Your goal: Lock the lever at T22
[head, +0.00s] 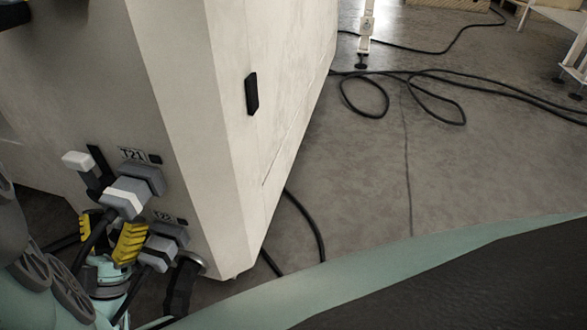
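A pale cabinet (185,120) fills the left of the head view. A grey connector (127,197) sits under its label T21, with a white-tipped black lever (78,161) sticking up at its left. Below and to the right, a second grey connector (160,250) sits under a partly covered label (163,217) whose last digit I cannot read surely. My gripper (107,233), with yellow ribbed finger pads, is just left of the lower connector. Its fingers are apart, with a dark cable showing between them. Contact cannot be judged.
Black cables (308,225) run on the floor by the cabinet's right side, and more loops (430,95) lie farther back. A white-legged stand (366,28) is at the back. The concrete floor (360,180) right of the cabinet is mostly clear.

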